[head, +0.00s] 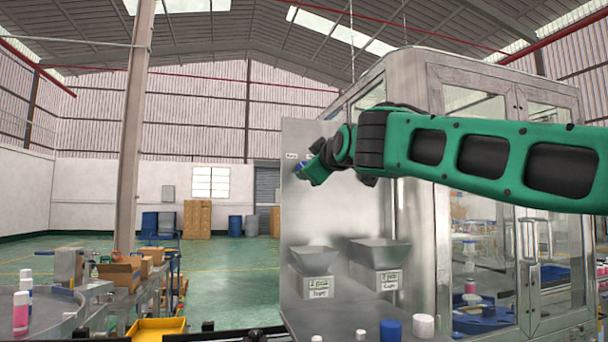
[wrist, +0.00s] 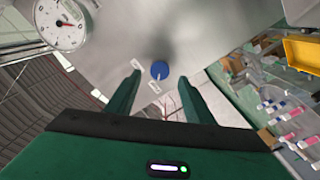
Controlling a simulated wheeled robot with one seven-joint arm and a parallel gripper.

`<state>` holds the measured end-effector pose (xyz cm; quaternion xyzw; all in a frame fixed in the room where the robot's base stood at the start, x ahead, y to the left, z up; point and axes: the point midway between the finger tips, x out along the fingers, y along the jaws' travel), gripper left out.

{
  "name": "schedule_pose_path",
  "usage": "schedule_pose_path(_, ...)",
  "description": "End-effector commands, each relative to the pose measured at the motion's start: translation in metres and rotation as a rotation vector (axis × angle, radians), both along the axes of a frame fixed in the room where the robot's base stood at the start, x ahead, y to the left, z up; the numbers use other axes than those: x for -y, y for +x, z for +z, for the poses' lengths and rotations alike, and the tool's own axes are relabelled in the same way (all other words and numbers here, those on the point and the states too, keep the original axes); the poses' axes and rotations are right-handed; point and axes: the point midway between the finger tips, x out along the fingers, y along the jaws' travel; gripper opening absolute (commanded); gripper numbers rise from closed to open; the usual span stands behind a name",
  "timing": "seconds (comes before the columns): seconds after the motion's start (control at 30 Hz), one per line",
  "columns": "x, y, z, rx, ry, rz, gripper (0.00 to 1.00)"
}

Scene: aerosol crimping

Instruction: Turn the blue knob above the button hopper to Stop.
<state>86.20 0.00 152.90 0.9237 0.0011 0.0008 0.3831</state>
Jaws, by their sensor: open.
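The blue knob (wrist: 159,70) sits on a grey metal panel (wrist: 200,40), between the open finger tips of my gripper (wrist: 159,76) in the wrist view. The fingers stand apart on either side and do not appear to touch it. A small pale mark shows on the knob's lower part. Two white labels lie beside it, one at upper left (wrist: 138,64) and one below (wrist: 155,87); their text is too small to read there. In the head view my gripper (head: 309,170) is at the panel, above the left hopper (head: 315,260), and largely covers the knob.
A second hopper (head: 380,252) stands right of the first. A glass-walled machine cabinet (head: 480,100) rises behind my arm. Blue (head: 390,329) and white (head: 423,325) caps stand below. Open floor (head: 235,290) lies left.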

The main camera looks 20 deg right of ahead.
Motion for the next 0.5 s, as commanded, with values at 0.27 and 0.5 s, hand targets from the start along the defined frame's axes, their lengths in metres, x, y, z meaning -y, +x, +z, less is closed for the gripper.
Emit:
schedule_pose_path(0.27, 0.000, 0.042, -0.001, -0.002, 0.000, -0.001, 0.48)
schedule_pose_path(0.5, 0.000, 0.057, -0.001, -0.001, 0.000, 0.000, 0.48)
